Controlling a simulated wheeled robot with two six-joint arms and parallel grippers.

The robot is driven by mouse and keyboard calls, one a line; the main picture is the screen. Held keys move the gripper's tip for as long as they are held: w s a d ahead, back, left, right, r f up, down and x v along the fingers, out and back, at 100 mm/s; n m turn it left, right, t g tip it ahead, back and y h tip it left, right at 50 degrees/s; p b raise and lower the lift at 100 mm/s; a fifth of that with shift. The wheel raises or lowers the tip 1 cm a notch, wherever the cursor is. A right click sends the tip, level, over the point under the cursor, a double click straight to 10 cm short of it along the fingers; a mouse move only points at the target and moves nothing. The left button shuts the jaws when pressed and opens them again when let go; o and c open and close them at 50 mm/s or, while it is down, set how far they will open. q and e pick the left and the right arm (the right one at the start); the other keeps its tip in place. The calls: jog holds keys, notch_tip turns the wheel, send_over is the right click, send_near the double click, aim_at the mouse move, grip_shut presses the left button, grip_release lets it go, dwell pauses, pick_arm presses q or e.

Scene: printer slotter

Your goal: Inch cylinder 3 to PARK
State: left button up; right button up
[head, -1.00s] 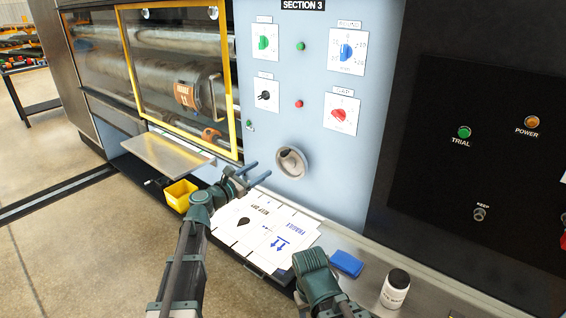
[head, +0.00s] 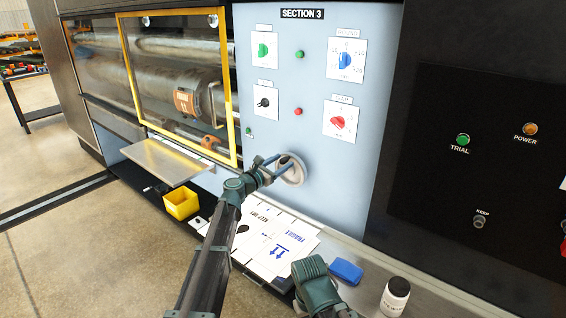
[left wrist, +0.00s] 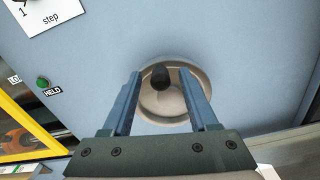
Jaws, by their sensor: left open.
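The SECTION 3 panel (head: 310,110) is light blue and carries a round grey handwheel (head: 290,175) low down. The wheel also shows in the left wrist view (left wrist: 191,104), with a dark knob (left wrist: 160,76) on it. My left gripper (head: 274,160) is open in front of the wheel. In the left wrist view its fingers stand on either side of the knob; whether they touch anything I cannot tell. The cylinder (head: 165,93) lies behind the yellow-framed window, with an orange-brown label too small to read surely. My right arm shows low in the head view; its fingertips are not visible.
White printed sheets (head: 268,240), a blue block (head: 346,271) and a white bottle (head: 396,296) lie along the ledge below the panel. A yellow bin (head: 181,204) stands under the metal shelf (head: 160,162). A green HELD lamp (left wrist: 42,82) is left of the wheel.

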pick_arm(q)
jog(key=shift+w+d, duration=0.35)
jog(key=shift+w, duration=0.1)
grip_shut()
dwell(1.2)
